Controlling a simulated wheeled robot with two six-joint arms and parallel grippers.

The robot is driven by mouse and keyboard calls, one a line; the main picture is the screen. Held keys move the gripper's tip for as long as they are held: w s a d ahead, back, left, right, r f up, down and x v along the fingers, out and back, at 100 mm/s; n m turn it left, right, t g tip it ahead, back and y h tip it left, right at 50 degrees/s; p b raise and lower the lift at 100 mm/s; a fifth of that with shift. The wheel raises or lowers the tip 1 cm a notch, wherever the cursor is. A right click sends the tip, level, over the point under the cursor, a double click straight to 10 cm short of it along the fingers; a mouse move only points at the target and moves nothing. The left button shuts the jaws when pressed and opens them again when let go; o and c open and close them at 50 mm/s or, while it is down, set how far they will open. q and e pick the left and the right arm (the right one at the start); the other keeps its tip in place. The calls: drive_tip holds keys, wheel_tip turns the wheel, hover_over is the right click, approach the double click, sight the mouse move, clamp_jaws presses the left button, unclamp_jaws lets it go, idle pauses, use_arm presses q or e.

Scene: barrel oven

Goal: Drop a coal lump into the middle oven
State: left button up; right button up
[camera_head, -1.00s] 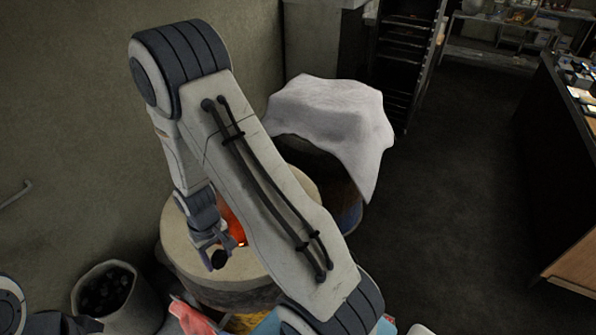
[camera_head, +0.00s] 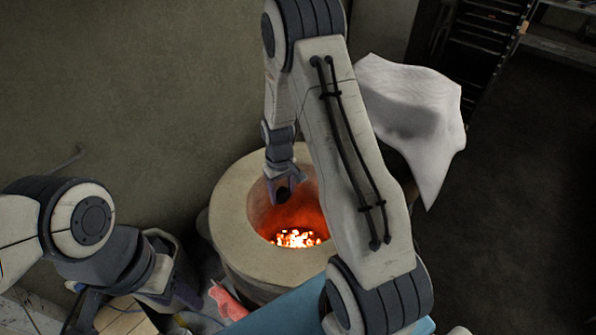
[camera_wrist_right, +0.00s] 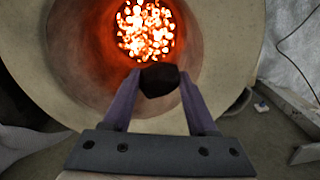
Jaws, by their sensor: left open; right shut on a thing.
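A round, pale-rimmed barrel oven (camera_head: 234,212) stands in the middle of the head view, with glowing embers (camera_head: 298,238) at the bottom. My right gripper (camera_head: 284,187) is over its mouth, shut on a dark coal lump (camera_head: 283,195). In the right wrist view the coal lump (camera_wrist_right: 160,79) sits between the purple fingertips. There it shows over the inner wall of the oven (camera_wrist_right: 95,62), just below the embers in the picture. My left gripper (camera_head: 85,311) is low at the left, open, its fingertips hard to make out.
A grey bucket (camera_head: 182,278) stands left of the oven, partly hidden by my left arm. A white cloth (camera_head: 415,115) drapes over a rounded body behind the oven. A pink cloth (camera_head: 228,301) and a blue surface (camera_head: 285,312) lie in front. The floor at right is clear.

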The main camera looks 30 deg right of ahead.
drive_tip(key=w+d+f+b, duration=0.15)
drive_tip(key=w+d, duration=0.25)
drive_tip(key=d, duration=0.5)
wheel_tip(320, 180, down, 6)
drive_tip(key=b, duration=0.4)
drive_tip(key=shift+n, duration=0.4)
drive_tip(key=shift+w, duration=0.1)
drive_tip(key=o, duration=1.4)
wheel_tip(320, 180, up, 10)
drive_tip(key=shift+r+b, duration=0.25)
drive_tip(key=shift+b, duration=0.7)
